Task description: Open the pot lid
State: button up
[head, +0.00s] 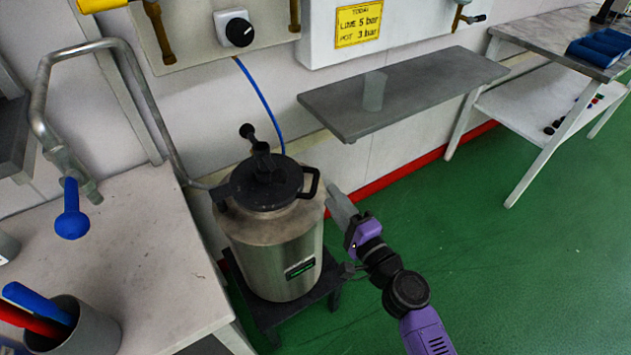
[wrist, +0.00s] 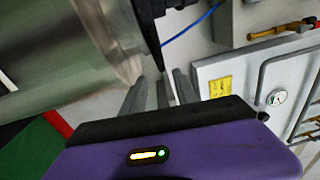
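The steel pot (head: 275,255) stands on a low dark stand, with a small green display on its front. Its black lid (head: 265,187) is on top and looks closed, with a looped black handle (head: 311,183) on the right side. My gripper (head: 333,192) is just right of the pot's upper rim, close to that handle. In the wrist view, my gripper (wrist: 160,78) has its grey fingers apart, with nothing seen held. A black lid part (wrist: 150,40) lies just ahead of the fingertips; contact cannot be told. The pot's steel wall (wrist: 60,50) fills the upper left.
A grey wall shelf (head: 420,90) with a translucent cup (head: 374,90) is behind the gripper. A blue hose (head: 262,100) runs down behind the pot. A bench (head: 130,270) with a bent pipe (head: 42,95) stands at left. Green floor at right is clear.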

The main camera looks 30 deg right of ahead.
aim_at(316, 176)
jog(key=shift+w+a+r+p, duration=0.15)
jog(key=shift+w+a+p, duration=0.05)
jog(key=shift+w, duration=1.1)
jog(key=shift+w+a+r+p, duration=0.1)
jog(key=shift+w+a+p, duration=0.1)
jog(key=shift+w, duration=1.05)
jog(key=shift+w+a+r+p, duration=0.15)
jog(key=shift+w+a, duration=0.05)
jog(key=shift+w, duration=1.1)
grip_shut()
